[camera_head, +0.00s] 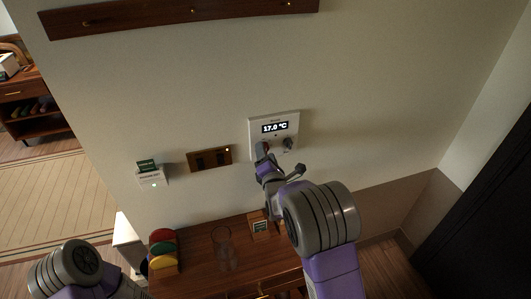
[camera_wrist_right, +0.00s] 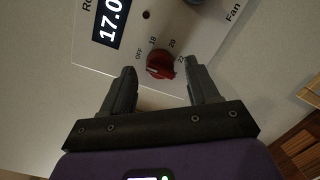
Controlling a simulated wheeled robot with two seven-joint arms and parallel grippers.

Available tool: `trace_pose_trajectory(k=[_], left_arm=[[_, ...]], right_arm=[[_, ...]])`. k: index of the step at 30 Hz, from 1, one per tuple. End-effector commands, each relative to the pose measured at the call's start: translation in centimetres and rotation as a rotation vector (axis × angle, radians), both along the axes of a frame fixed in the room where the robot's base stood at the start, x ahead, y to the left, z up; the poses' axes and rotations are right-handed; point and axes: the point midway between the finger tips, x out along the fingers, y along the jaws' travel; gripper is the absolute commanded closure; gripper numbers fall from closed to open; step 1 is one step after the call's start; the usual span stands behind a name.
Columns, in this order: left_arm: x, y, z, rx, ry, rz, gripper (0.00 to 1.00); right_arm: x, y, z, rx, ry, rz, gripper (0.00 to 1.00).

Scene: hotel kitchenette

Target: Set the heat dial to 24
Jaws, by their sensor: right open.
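The white thermostat panel (camera_head: 283,120) is on the wall, and its screen reads 17.0 °C. Its red heat dial (camera_wrist_right: 160,66) shows in the right wrist view, with OFF, 18, 20 and 22 printed around it. I cannot tell which mark the dial points to. My right gripper (camera_head: 266,162) is at the panel's lower left. In the wrist view the right gripper (camera_wrist_right: 159,72) is open, its fingers on either side of the red dial with gaps. My left arm shows at the lower left, but its gripper is out of view.
A second, dark knob (camera_head: 288,144) is right of the heat dial, by the word Fan. A brown switch plate (camera_head: 210,158) and a small white card holder (camera_head: 152,176) are on the wall to the left. A wooden cabinet (camera_head: 200,255) stands below.

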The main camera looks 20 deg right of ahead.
Motion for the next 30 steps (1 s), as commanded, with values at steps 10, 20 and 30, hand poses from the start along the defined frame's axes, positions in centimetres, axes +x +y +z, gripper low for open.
trace_pose_trajectory(k=[10, 20, 30], left_arm=[[-0.01, 0.0, 0.09, 0.0, 0.0, 0.0, 0.57], [0.0, 0.0, 0.09, 0.0, 0.0, 0.0, 0.57], [0.0, 0.0, -0.14, 0.0, 0.0, 0.0, 0.57]], right_arm=[[0.78, -0.05, -0.04, 0.001, 0.0, 0.001, 0.4], [0.76, -0.05, -0.03, 0.001, 0.0, 0.001, 0.81], [0.76, -0.05, -0.01, 0.025, 0.0, 0.0, 0.95]])
